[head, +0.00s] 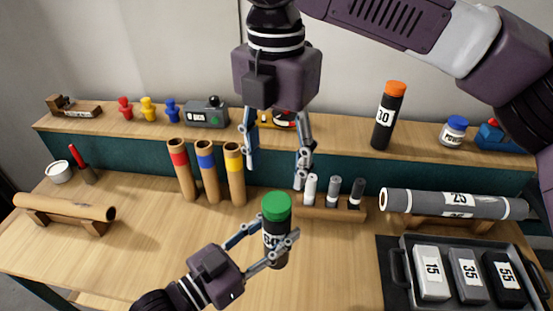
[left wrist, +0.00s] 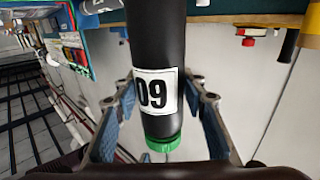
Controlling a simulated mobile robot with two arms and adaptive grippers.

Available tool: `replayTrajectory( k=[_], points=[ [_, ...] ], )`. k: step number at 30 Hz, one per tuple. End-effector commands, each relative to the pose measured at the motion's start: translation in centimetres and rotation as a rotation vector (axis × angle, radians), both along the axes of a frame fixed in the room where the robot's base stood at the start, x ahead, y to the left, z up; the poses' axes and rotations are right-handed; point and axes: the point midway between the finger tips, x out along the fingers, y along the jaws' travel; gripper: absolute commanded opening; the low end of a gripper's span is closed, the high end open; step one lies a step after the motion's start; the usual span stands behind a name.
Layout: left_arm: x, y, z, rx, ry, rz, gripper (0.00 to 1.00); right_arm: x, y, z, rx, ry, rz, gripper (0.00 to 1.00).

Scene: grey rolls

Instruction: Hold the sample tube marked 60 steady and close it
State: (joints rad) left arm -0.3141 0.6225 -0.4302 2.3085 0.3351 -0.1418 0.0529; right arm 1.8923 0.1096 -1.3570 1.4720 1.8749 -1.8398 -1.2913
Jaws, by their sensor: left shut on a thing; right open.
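The sample tube marked 60 (head: 274,244) is dark with a white label and stands about upright above the table. Its green cap (head: 276,206) sits on its top; how tightly, I cannot tell. My left gripper (head: 279,232) is shut on the tube and partly covers the label. In the left wrist view the tube (left wrist: 155,50) lies between the fingers, its label upside down and its green cap (left wrist: 163,145) at the lower end. My right gripper (head: 277,172) is open and empty, pointing down above the cap, apart from it.
A black tube marked 30 with an orange cap (head: 384,118) stands on the back shelf. Three cardboard tubes (head: 209,173) stand left of my right gripper. A rack with small cylinders (head: 334,207), a grey roll (head: 455,205) and a tray (head: 396,268) lie to the right.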

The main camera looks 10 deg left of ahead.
Motion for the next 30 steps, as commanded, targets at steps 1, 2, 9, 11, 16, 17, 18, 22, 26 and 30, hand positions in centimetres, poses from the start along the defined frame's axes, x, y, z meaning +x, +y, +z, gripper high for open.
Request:
replayTrajectory(
  k=[1, 2, 9, 11, 16, 17, 18, 22, 26, 30],
  points=[
    [0.0, 0.0, 0.1, -0.001, -0.001, 0.000, 0.00, 0.0, 0.0, 0.0, 0.000, 0.000, 0.013, 0.52],
    [0.0, 0.0, 0.1, -0.001, -0.001, 0.000, 0.00, 0.0, 0.0, 0.0, 0.000, 0.000, 0.017, 0.52],
    [0.0, 0.0, 0.1, -0.001, -0.001, 0.000, 0.00, 0.0, 0.0, 0.0, 0.000, 0.000, 0.021, 0.52],
    [0.0, 0.0, 0.1, -0.001, -0.001, 0.000, 0.00, 0.0, 0.0, 0.0, 0.000, 0.000, 0.020, 0.52],
    [0.0, 0.0, 0.1, -0.001, -0.001, 0.000, 0.00, 0.0, -0.1, -1.0, -0.002, 0.001, 0.019, 0.52],
    [0.0, 0.0, 0.1, -0.001, -0.001, 0.000, 0.00, 0.0, -0.1, -1.4, -0.002, 0.001, 0.019, 0.52],
    [0.0, 0.0, 0.1, -0.001, -0.001, 0.000, 0.00, 0.0, -0.1, -1.9, -0.003, 0.001, 0.020, 0.52],
    [0.0, 0.0, 0.1, -0.001, -0.001, 0.000, 0.00, 0.0, -0.1, -4.1, -0.003, 0.001, 0.020, 0.52],
    [0.0, 0.0, 0.1, -0.001, -0.001, 0.000, 0.00, 0.0, -0.1, -5.9, -0.002, 0.000, 0.020, 0.52],
    [0.0, 0.0, 0.1, -0.001, -0.001, 0.000, 0.00, 0.0, 0.0, -7.4, -0.001, 0.000, 0.019, 0.52]
  ],
)
